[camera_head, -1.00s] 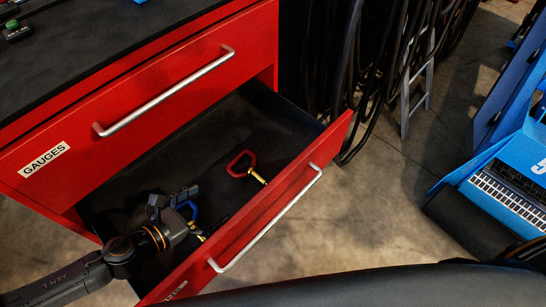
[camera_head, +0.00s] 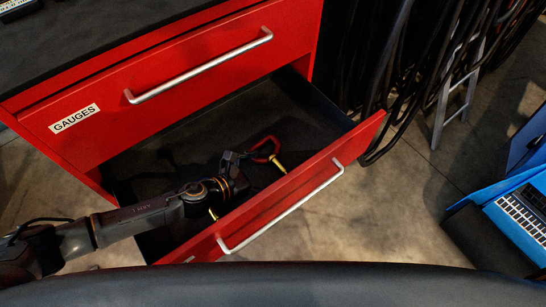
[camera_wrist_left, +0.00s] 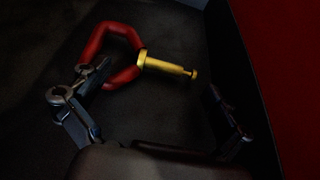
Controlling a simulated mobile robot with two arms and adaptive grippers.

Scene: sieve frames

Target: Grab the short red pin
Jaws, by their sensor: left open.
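The short red pin (camera_head: 267,150) lies in the open lower drawer (camera_head: 349,139), toward its right end. It has a red loop handle and a brass shaft. In the left wrist view the red pin (camera_wrist_left: 158,62) lies on the dark drawer floor, its handle left and its shaft pointing right. My left gripper (camera_head: 250,157) is inside the drawer close beside the pin. In the wrist view the left gripper (camera_wrist_left: 155,95) is open, one finger overlapping the handle's lower left, the other right of the shaft tip. I cannot tell whether it touches. My right gripper is not in view.
A brass shaft end (camera_head: 212,214) shows beneath my left arm, the rest of that pin hidden. The upper drawer labelled GAUGES (camera_head: 180,90) is shut above. The drawer's red front wall stands close to the gripper. Black cables (camera_head: 420,80) hang behind, right.

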